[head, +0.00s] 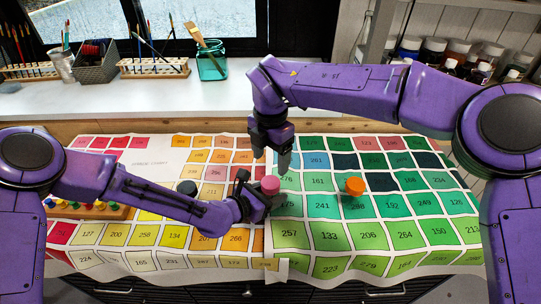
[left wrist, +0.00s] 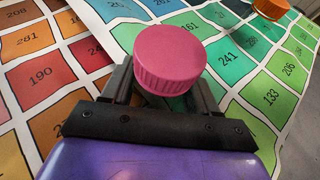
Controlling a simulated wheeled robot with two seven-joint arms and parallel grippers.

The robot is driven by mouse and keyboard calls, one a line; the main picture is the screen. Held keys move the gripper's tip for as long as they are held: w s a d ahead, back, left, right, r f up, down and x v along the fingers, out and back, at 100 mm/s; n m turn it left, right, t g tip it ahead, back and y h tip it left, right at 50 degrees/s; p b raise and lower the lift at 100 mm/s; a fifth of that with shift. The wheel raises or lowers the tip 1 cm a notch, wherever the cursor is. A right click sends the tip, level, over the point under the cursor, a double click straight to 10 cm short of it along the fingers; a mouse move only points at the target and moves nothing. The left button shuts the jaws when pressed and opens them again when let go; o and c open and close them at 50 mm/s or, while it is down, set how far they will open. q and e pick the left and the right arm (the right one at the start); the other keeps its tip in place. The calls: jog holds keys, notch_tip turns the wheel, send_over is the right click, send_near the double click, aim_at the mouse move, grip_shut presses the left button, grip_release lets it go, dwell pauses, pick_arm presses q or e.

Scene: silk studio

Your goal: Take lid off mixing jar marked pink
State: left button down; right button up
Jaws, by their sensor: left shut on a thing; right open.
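The mixing jar with the pink lid (head: 270,185) stands on the colour chart cloth, its lid on top. My left gripper (head: 258,206) is shut on this jar below the lid. In the left wrist view, the ribbed pink lid (left wrist: 170,57) sits above and between the fingers, and the jar body is mostly hidden. My right gripper (head: 285,162) is open and points down, just above and slightly right of the pink lid, apart from it in the picture.
A jar with an orange lid (head: 355,186) stands to the right, and one with a dark lid (head: 187,187) to the left behind my left arm. A wooden tray (head: 90,211) with small coloured pieces lies at the left. The chart's front right is clear.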

aim_at(271, 182)
jog(key=shift+f, duration=0.25)
notch_tip(271, 182, down, 8)
jog(key=shift+r, duration=0.2)
